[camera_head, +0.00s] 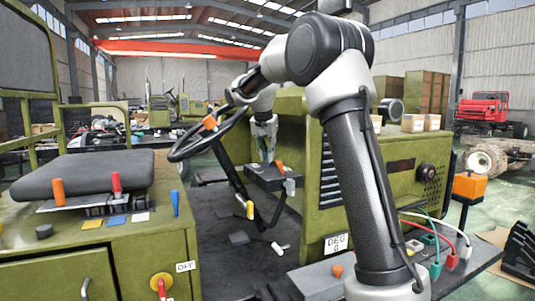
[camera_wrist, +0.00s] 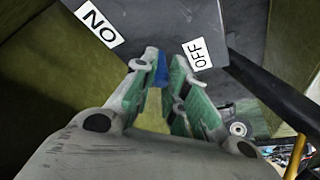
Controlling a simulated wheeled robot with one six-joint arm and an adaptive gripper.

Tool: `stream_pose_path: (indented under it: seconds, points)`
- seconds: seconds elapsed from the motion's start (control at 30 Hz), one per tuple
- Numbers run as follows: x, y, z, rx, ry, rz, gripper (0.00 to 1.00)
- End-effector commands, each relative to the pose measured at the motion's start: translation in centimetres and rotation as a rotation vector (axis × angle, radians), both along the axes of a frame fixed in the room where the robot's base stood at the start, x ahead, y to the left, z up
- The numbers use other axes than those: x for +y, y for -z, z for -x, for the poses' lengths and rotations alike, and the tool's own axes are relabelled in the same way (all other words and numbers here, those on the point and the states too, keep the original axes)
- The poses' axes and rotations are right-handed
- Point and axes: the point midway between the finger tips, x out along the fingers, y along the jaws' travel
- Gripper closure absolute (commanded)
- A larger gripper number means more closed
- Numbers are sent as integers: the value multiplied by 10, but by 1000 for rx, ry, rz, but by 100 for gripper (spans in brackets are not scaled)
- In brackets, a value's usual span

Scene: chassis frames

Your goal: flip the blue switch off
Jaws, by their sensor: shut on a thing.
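The blue switch (camera_wrist: 161,73) shows in the wrist view as a narrow blue strip between my fingertips, at the edge of a dark panel (camera_wrist: 170,32). A label reading "NO" in this view (camera_wrist: 99,23) is on the panel's left and an "OFF" label (camera_wrist: 197,53) on its right. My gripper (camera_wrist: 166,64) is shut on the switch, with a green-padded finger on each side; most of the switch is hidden. In the head view my gripper (camera_head: 267,158) reaches down at the dark control box (camera_head: 262,178) beside the steering wheel, and the switch cannot be made out there.
The steering wheel (camera_head: 190,153) is close left of my gripper. An orange knob (camera_head: 279,165) and a grey knob (camera_head: 290,187) are on the control box. A black seat (camera_head: 88,172) and several coloured levers stand at left. A green vehicle body (camera_head: 405,180) is at right.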

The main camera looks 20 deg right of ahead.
Motion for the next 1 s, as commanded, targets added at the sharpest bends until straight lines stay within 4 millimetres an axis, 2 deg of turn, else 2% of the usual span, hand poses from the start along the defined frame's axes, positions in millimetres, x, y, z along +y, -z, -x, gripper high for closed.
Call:
stream_pose_path:
  seconds: [0.2,0.5,0.53,0.63,1.0]
  points:
    - [6,1,0,0,-3,97,100]
    - [6,0,0,-2,-1,109,100]
    - [6,0,0,-2,-1,109,80]
    - [6,0,0,-2,-1,109,63]
    - [7,-3,1,-2,-2,108,63]
